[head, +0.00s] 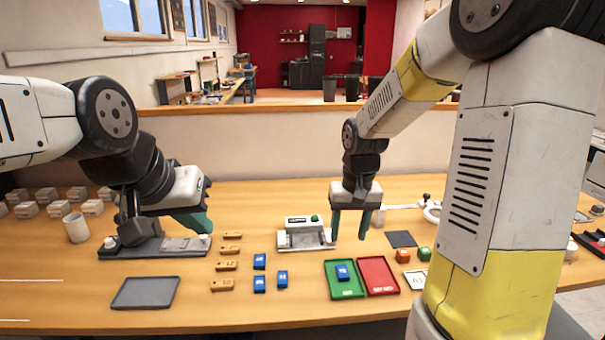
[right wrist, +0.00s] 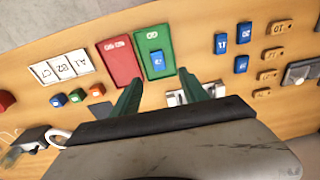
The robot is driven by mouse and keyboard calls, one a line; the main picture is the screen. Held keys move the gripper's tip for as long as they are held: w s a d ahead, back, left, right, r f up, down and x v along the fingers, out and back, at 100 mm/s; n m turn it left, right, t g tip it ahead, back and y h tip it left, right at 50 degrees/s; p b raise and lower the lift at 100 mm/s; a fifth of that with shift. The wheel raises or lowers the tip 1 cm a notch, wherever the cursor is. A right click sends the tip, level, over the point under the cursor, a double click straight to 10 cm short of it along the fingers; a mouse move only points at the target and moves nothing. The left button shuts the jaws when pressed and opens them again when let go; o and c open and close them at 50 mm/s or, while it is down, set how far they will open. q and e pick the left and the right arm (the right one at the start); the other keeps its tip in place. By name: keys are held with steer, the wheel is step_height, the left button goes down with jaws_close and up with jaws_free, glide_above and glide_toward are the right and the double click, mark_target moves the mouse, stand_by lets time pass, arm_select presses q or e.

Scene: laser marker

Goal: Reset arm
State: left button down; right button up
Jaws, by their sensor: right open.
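My right gripper (head: 350,221) hangs open and empty over the table, just right of the white laser marker device (head: 305,230) and behind the trays. Its two green fingers (right wrist: 167,95) also show apart in the right wrist view. My left gripper (head: 197,222) is at the left, near a grey fixture (head: 150,248); its green fingers are seen side-on, so I cannot tell whether it is open. A green tray (head: 346,291) holds one blue block (head: 342,272). A red tray (head: 378,276) beside it is empty.
Several blue blocks (head: 259,261) and brown blocks (head: 222,285) lie left of the trays. An empty grey tray (head: 145,292) lies at front left. Orange (head: 403,255) and green (head: 424,254) cubes are at the right. A white cup (head: 76,227) and several white boxes stand far left.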

steer(key=s+r+t+y, duration=0.1)
steer(key=s+r+t, duration=0.4)
steer(key=s+r, duration=0.9)
steer(key=shift+s+a+y, duration=0.2)
steer(key=shift+s+y, duration=0.2)
steer(key=shift+s, duration=0.4)
steer(key=shift+r, duration=0.1)
